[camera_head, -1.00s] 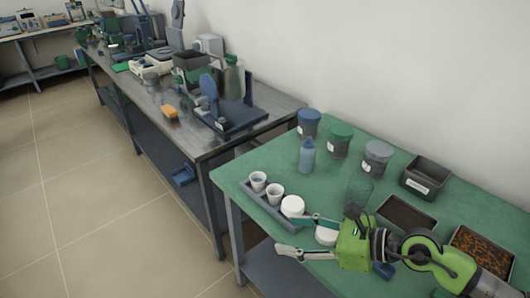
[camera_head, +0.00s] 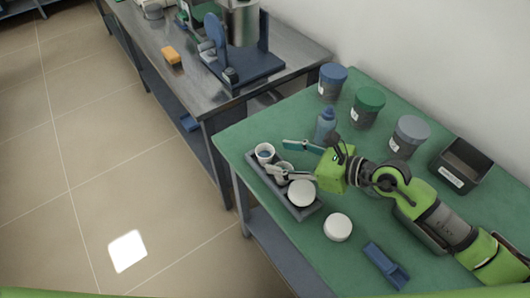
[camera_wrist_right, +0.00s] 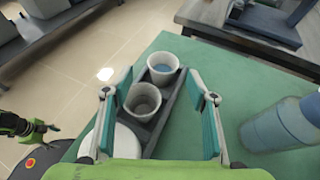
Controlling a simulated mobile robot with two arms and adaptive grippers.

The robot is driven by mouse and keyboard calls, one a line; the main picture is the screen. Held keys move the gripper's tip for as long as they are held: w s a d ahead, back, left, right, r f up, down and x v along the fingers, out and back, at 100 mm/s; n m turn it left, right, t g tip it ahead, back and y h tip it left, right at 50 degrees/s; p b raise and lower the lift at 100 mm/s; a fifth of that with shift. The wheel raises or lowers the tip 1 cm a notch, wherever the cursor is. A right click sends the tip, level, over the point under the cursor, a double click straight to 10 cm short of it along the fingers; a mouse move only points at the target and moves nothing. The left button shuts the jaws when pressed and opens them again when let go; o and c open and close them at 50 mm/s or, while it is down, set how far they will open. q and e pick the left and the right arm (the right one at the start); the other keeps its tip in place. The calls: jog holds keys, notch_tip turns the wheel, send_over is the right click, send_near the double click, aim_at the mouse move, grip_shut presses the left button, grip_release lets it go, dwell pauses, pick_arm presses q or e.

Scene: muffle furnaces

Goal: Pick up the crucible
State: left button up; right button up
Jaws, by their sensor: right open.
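Two white crucibles stand upright in a grey tray (camera_head: 310,211) on the green table. The far crucible (camera_head: 265,150) also shows in the wrist view (camera_wrist_right: 163,64), with something blue-grey inside. The near crucible (camera_wrist_right: 143,101) is partly hidden by my gripper in the head view. My right gripper (camera_head: 279,157) is open and empty over the tray. In the wrist view its teal fingers lie on either side of the crucibles; contact is not visible. My left arm's end (camera_wrist_right: 38,128) shows small at the wrist view's left edge, its jaws unclear.
A white round piece (camera_head: 301,192) sits at the tray's near end; another (camera_head: 337,227) lies on the table. A blue bottle (camera_head: 326,124), lidded jars (camera_head: 367,105), a dark bin (camera_head: 463,165) and a blue holder (camera_head: 386,265) stand around.

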aim_at(259, 150)
jog(key=x, duration=0.3)
jog(key=p+x, duration=0.1)
jog(key=x, duration=0.2)
jog(key=shift+w+a+r, duration=0.1)
jog(key=shift+w, duration=0.25)
jog(key=c, duration=1.3)
